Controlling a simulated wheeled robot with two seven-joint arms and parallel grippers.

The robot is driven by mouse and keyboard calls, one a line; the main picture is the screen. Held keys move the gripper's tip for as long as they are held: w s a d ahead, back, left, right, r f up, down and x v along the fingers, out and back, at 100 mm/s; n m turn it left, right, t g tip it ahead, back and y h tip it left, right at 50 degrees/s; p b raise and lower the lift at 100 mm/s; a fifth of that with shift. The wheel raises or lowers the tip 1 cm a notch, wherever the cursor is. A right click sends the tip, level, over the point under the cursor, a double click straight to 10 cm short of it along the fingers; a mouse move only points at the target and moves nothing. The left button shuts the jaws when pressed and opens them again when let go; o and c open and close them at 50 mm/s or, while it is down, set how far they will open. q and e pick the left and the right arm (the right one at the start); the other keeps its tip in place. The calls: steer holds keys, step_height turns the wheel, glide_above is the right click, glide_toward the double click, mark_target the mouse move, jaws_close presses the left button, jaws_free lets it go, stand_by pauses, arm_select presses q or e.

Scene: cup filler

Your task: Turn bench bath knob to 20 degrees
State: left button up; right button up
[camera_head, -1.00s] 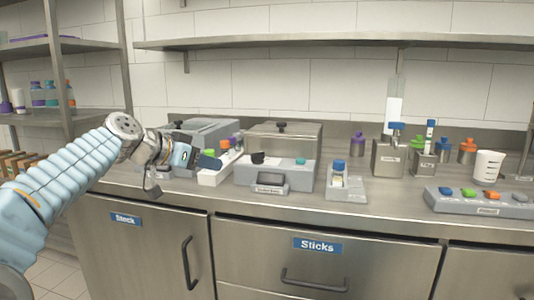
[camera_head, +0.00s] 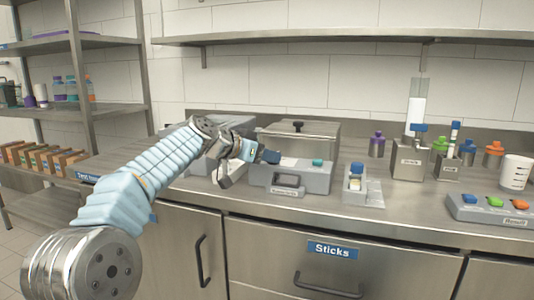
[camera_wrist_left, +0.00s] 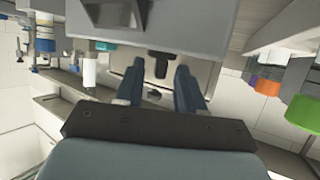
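The bench bath (camera_head: 318,182) is a grey box with a see-through lid, a small display on its front and a teal button (camera_head: 317,162). My left gripper (camera_head: 270,157) is at the left part of its front, covering the black knob in the head view. In the left wrist view the black knob (camera_wrist_left: 160,63) shows between the two dark blue fingers of my left gripper (camera_wrist_left: 159,70). The fingers are apart, one on each side of the knob; I cannot tell if they touch it. My right gripper is out of view.
A second grey device (camera_head: 205,165) is partly hidden behind my left arm. A small holder with a blue-capped bottle (camera_head: 357,170) stands to the right of the bath. A button panel (camera_head: 490,210) and a white beaker (camera_head: 515,172) are farther right. A shelf (camera_head: 330,37) runs above.

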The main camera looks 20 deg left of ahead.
arm_select(q)
steer(key=shift+w+d, duration=0.1)
steer(key=shift+w, duration=0.05)
jaws_close()
